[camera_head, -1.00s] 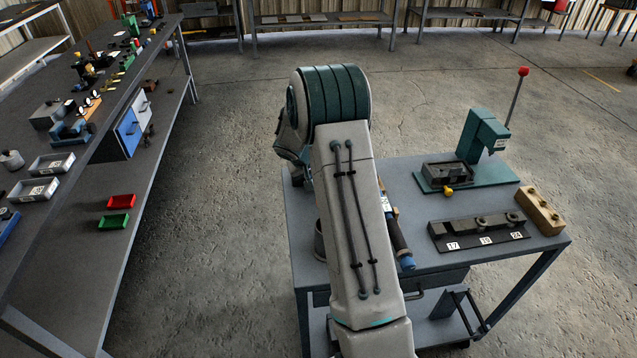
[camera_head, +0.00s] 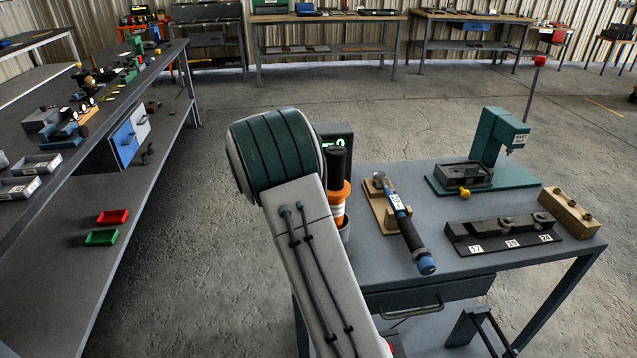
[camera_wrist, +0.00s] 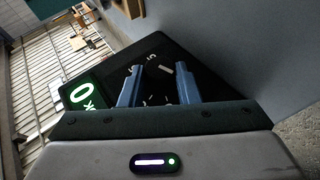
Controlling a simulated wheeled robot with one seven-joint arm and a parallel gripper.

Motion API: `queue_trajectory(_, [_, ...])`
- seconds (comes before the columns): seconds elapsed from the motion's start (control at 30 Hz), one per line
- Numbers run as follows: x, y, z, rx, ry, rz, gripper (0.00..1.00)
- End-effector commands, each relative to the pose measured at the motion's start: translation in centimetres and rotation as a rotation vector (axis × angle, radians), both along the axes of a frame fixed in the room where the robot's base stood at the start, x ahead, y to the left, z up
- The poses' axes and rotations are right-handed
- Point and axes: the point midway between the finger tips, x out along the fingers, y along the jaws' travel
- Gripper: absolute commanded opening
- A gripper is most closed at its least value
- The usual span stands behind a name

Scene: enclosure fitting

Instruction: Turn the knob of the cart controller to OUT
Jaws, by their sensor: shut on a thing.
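The cart controller (camera_wrist: 190,52) is a black box with a lit green display (camera_wrist: 82,95), seen tilted in the wrist view. My gripper (camera_wrist: 158,85) has its two blue fingers on either side of the controller's dark knob (camera_wrist: 155,88) and is shut on it. White marks surround the knob, but I cannot read which position it points to. In the head view the controller (camera_head: 335,131) shows only in part behind my arm, with its green display turned to me. My gripper and the knob are hidden there.
The cart top (camera_head: 372,262) also holds an orange-banded tool (camera_head: 338,205) in a grey cup, a blue-and-black tool (camera_head: 408,228) on a wooden stand, a green press (camera_head: 496,140), a black numbered rack (camera_head: 500,240) and a wooden block (camera_head: 570,212). A long bench (camera_head: 95,150) stands left.

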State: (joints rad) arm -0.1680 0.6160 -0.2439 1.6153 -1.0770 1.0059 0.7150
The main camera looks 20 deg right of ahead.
Motion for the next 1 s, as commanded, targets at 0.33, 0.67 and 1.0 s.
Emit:
queue_trajectory(0.33, [0.05,0.18,-0.29,-0.071,0.021,0.002,0.07])
queue_trajectory(0.67, [0.03,0.15,-0.20,-0.076,0.024,0.001,0.07])
queue_trajectory(1.0, [0.02,0.08,-0.18,-0.076,0.024,0.000,0.51])
